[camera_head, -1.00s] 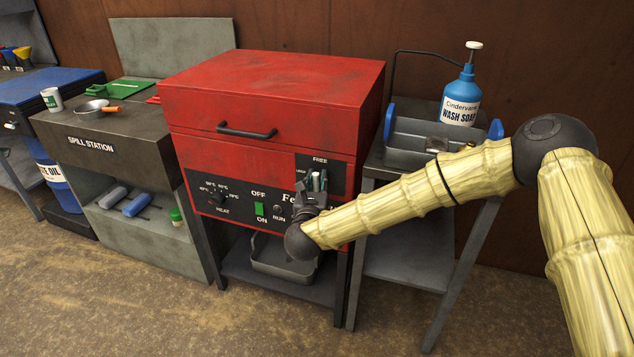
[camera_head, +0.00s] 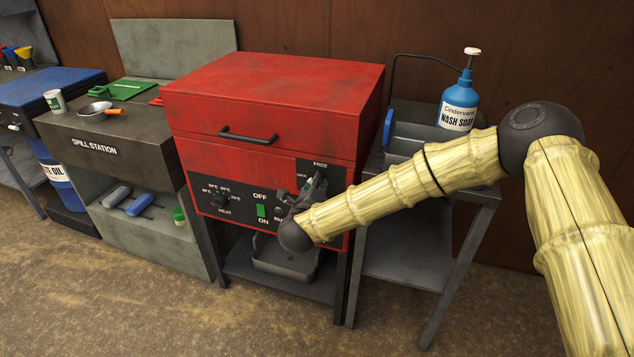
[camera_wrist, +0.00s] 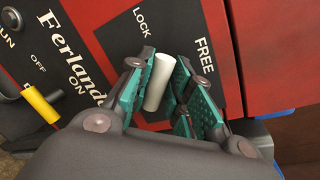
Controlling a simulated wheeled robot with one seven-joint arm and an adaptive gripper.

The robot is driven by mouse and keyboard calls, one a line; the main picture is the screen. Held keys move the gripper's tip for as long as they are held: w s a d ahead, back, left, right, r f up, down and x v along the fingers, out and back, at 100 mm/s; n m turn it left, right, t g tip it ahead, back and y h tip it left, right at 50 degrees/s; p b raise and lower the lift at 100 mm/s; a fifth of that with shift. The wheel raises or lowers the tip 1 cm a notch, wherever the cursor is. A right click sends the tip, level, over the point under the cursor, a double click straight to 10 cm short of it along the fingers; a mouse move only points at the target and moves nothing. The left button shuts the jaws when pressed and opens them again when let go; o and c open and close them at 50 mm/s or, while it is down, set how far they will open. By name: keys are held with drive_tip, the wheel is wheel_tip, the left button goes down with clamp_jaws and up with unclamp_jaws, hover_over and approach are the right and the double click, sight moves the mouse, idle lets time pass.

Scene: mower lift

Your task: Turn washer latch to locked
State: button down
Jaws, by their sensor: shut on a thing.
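The red washer (camera_head: 270,100) stands in the middle of the head view with its lid down. Its latch plate (camera_wrist: 222,98) carries the words LOCK and FREE. In the wrist view, the latch's pale cylindrical handle (camera_wrist: 158,84) sits between the green-padded fingers of my gripper (camera_wrist: 172,80). My gripper is shut on it. The handle's top end lies between the two words, nearer LOCK. In the head view, my gripper (camera_head: 314,190) is at the right of the front panel and hides the latch handle.
A green ON/OFF switch (camera_head: 262,211) and a heat knob (camera_head: 219,199) lie left of my gripper. A soap bottle (camera_head: 460,100) stands on the grey side stand (camera_head: 405,265). A spill station (camera_head: 100,145) is at left. The floor in front is clear.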

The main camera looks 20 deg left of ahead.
drive_tip(key=n+p, duration=0.1)
drive_tip(key=n, duration=0.2)
drive_tip(key=shift+r+h+p, duration=0.2)
drive_tip(key=shift+h+p, duration=0.1)
drive_tip(key=shift+h, duration=0.1)
drive_tip(key=shift+a+f+n+h+p, duration=0.1)
drive_tip(key=shift+n+h+p, duration=0.65)
drive_tip(key=shift+n, duration=1.15)
drive_tip(key=shift+w, duration=0.1)
drive_tip(key=c, duration=1.3)
unclamp_jaws()
drive_tip(key=shift+o, duration=0.2)
drive_tip(key=s+r, duration=0.2)
drive_tip(key=s, duration=1)
drive_tip(key=shift+a, duration=0.25)
drive_tip(key=shift+r, duration=0.1)
